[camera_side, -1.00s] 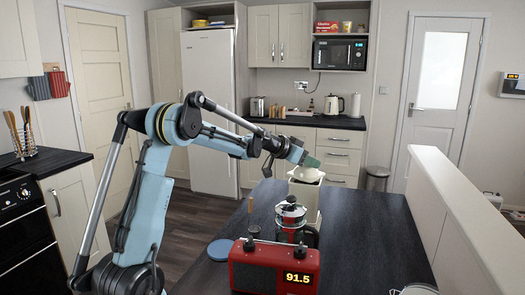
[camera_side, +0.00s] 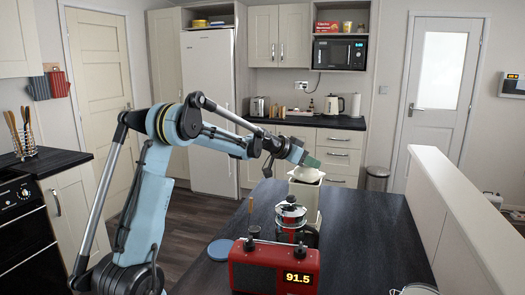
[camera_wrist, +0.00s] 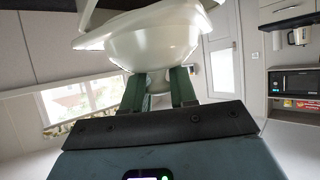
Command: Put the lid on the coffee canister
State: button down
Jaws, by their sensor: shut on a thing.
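The cream lid (camera_side: 306,175) is at the top of the cream coffee canister (camera_side: 303,198) on the dark worktop. My gripper (camera_side: 308,163) reaches in from the left and is shut on the lid. In the wrist view the lid (camera_wrist: 150,45) fills the upper middle, with the green fingers of my gripper (camera_wrist: 160,85) against it. The lid looks slightly tilted in the side view. I cannot tell whether it touches the canister's rim. The canister's lower part is partly hidden behind the coffee press.
A red-and-glass coffee press (camera_side: 291,215) stands just in front of the canister. A red radio (camera_side: 274,267) is nearer the camera, with a blue round coaster (camera_side: 220,250) to its left.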

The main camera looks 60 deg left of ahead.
jog(key=shift+f, duration=0.5)
dwell(0.4)
jog(key=c, duration=1.2)
grip_release()
jog(key=shift+v, duration=5.55)
jog(key=shift+w+f, duration=0.1)
jog(key=shift+x, duration=3.85)
